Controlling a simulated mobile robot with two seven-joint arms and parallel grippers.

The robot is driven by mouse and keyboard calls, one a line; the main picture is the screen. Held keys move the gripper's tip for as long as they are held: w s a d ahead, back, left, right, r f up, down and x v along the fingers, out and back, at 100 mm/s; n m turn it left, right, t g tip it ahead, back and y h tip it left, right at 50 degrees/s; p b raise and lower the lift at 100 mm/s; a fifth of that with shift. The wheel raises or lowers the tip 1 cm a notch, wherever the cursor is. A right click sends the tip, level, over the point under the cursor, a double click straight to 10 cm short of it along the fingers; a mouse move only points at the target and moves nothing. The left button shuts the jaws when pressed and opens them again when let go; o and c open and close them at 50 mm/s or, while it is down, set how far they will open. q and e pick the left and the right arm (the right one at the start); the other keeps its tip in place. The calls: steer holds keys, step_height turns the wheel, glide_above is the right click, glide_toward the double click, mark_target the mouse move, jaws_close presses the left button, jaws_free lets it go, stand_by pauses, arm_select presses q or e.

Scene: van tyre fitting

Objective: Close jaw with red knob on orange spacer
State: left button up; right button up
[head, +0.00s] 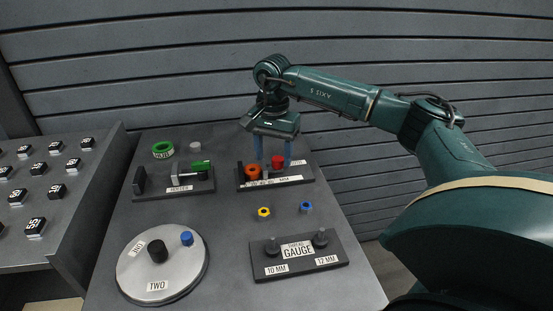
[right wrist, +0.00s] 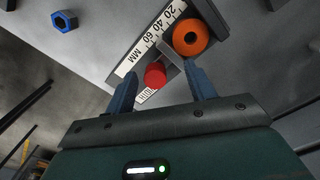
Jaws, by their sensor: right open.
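The orange spacer (head: 252,171) lies on the dark base of the measuring fixture (head: 298,180), at its left part. The red knob (head: 278,161) stands to its right. In the right wrist view the orange spacer (right wrist: 190,38) is a ring with a dark hole, beside a white millimetre scale (right wrist: 146,47). A grey jaw piece (right wrist: 172,55) lies between it and the red knob (right wrist: 155,76); I cannot tell whether it touches the spacer. My right gripper (head: 272,152) is open, its blue fingers (right wrist: 162,86) apart on either side of the knob, not visibly touching it. My left gripper is out of view.
A fixture with a green handle (head: 200,164) stands left of the measuring fixture. In front lie a yellow nut (head: 264,212), a blue nut (head: 306,207), the thread gauge board (head: 300,262) and a round metal plate (head: 190,275). A sloped panel (head: 60,247) flanks the table.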

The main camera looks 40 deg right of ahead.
mark_target(275, 159)
steer(key=shift+r+p, duration=0.3)
steer(key=shift+r, duration=0.4)
steer(key=shift+d+r+p, duration=0.2)
steer(key=shift+r+p, duration=0.65)
steer(key=shift+r, duration=0.3)
steer(key=shift+r+p, duration=0.6)
steer(key=shift+r, duration=0.1)
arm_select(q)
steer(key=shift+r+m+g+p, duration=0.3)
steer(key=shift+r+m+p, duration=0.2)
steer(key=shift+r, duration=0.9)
arm_select(e)
steer(key=shift+d+r, duration=0.1)
steer(key=shift+r, duration=0.45)
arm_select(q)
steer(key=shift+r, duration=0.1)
arm_select(e)
steer(key=shift+r, duration=0.1)
